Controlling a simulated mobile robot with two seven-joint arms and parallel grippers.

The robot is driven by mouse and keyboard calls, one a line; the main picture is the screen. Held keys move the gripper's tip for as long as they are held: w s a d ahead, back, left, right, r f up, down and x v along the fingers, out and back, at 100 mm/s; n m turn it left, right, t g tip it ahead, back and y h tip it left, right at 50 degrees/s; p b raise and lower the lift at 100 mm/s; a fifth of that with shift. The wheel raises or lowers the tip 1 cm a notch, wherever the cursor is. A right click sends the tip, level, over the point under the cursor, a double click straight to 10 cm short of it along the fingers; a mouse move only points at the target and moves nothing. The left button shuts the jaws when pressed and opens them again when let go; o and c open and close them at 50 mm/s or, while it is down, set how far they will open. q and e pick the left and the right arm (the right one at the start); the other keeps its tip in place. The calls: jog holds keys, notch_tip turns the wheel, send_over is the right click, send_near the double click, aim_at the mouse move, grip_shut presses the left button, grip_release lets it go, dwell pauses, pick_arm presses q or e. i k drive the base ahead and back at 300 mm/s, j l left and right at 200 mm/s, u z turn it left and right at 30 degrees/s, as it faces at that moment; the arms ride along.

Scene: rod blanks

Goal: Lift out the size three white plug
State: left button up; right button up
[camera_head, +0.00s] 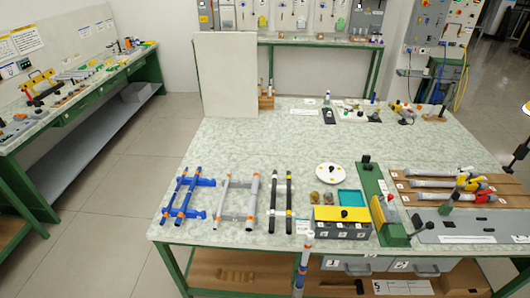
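I cannot make out a plug that is clearly white and marked three; the small parts are too small to read. A grey box (342,231) with numbered labels on its front stands near the table's front edge, with a yellow top (342,214) and a black knob on it. A round white disc (331,174) with small orange spots and a dark knob lies behind it. Grey rods (443,183) with yellow or red ends lie on a numbered brown rack (420,194) at the right. Neither of my grippers shows.
Blue, grey and black rods (181,196) rest on supports at the table's left front. A teal tray (350,197) and a green stand (371,190) are near the box. A grey panel (465,226) lies front right. A pale board (227,76) stands at the back. The table's middle is clear.

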aim_at(310, 234)
jog(key=z, duration=0.3)
jog(key=i+l+u, duration=0.15)
jog(key=l+u, duration=0.15)
jog(key=l, duration=0.2)
jog(key=k, duration=1.25)
